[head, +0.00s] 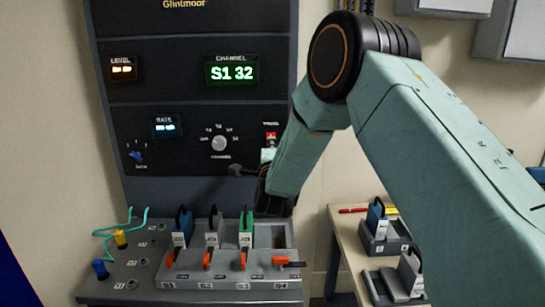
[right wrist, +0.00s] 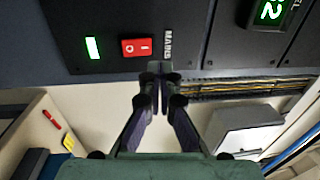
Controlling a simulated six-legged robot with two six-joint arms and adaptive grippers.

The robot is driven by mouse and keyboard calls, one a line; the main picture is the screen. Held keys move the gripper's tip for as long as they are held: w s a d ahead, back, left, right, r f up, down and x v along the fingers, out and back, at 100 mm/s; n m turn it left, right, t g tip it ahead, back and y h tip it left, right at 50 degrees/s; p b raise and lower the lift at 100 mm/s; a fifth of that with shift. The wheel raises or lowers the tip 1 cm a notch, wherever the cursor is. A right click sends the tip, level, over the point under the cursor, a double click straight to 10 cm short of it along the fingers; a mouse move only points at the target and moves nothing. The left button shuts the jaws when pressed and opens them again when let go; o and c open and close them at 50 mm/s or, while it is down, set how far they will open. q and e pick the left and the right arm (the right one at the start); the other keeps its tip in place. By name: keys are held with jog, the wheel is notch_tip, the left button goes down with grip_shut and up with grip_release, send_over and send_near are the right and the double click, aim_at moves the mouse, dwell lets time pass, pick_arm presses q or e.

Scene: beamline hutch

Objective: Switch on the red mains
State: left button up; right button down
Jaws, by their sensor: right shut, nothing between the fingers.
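The red mains switch (right wrist: 135,48) is a small red rocker marked I and O on the dark panel, beside the MAINS lettering. It also shows in the head view (head: 271,137), at the panel's right edge. I cannot tell which side of the rocker is pressed. A pale green-white rectangle (right wrist: 93,48) sits next to it. My right gripper (right wrist: 155,78) is shut and empty, its fingertips just beside the switch in the picture; contact cannot be judged. In the head view my right arm partly hides that gripper. My left gripper is not in view.
The panel has a grey CHANNEL knob (head: 219,143), a blue knob (head: 138,156) and a green display (head: 232,73). Below, a grey console (head: 130,272) holds several upright modules and orange levers. A side table (head: 345,235) stands right. A cable bundle (right wrist: 235,88) runs past the panel edge.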

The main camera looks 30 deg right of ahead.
jog(key=b+v, duration=0.1)
jog(key=v, duration=0.6)
jog(key=shift+r, duration=0.75)
jog(key=shift+w, duration=0.1)
jog(key=shift+a, duration=0.1)
jog(key=shift+s, duration=0.2)
